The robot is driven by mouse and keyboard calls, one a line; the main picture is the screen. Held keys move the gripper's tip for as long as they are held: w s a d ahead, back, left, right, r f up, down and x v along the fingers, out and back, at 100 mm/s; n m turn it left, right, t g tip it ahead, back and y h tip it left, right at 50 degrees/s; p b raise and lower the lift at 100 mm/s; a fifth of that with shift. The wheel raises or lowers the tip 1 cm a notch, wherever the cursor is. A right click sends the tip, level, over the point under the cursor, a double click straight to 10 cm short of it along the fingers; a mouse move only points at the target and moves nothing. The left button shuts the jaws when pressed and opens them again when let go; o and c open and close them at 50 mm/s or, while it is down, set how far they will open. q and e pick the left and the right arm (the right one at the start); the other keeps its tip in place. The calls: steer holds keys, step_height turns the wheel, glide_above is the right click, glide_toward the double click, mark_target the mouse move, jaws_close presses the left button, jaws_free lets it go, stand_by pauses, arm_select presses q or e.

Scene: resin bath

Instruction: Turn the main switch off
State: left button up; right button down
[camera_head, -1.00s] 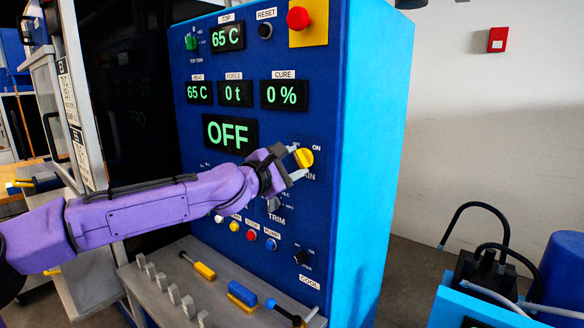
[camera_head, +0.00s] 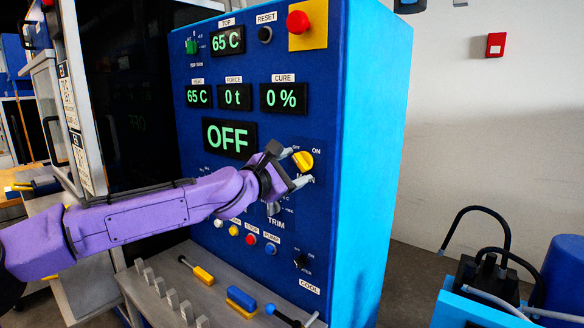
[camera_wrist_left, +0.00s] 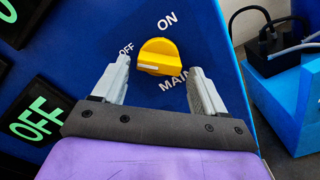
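The main switch (camera_head: 303,161) is a yellow knob on the blue control panel. In the left wrist view the knob (camera_wrist_left: 158,55) lies with its white mark at the left end, on the OFF side; ON is printed above it. The large display (camera_head: 229,137) reads OFF in green. My left gripper (camera_head: 295,168) is open in front of the knob. In the left wrist view its fingers (camera_wrist_left: 158,66) stand apart on either side of the knob, with visible gaps. My right gripper is not in view.
A red button on a yellow plate (camera_head: 308,23) is above the switch. The trim knob (camera_head: 273,208) and several coloured push buttons are below. A grey ledge (camera_head: 210,285) with tools juts out under the panel. A blue box with cables (camera_head: 470,300) stands at the right.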

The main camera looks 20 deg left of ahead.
arm_select(q)
steer(key=v, duration=1)
steer(key=shift+s+b, duration=0.25)
steer(key=shift+b, duration=0.15)
steer(key=shift+a+r, duration=0.1)
steer(key=shift+a, duration=0.05)
